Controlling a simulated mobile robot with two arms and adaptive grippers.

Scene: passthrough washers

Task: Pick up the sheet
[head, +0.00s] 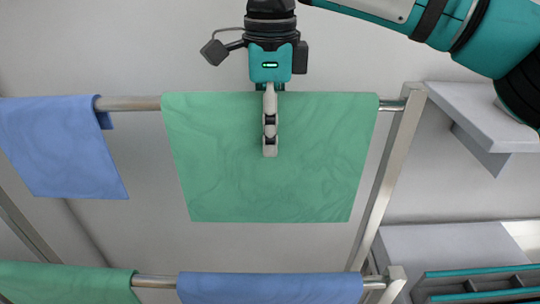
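A green sheet (315,165) hangs over the upper metal rail in the middle of the head view, its lower edge free. My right gripper (270,150) comes down from the top in front of this sheet, its fingers pointing down over the sheet's upper middle part. The fingers are seen edge-on, one behind the other, so I cannot tell whether they are open or shut, or whether they touch the cloth. A blue sheet (62,150) hangs on the same rail at the left. My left gripper is not in view.
The upper rail (130,104) joins a slanting metal post (385,190) at the right. A lower rail (155,282) carries another green sheet (60,285) and a blue sheet (270,288). A grey shelf (480,105) and a teal-edged tray (475,273) stand at the right.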

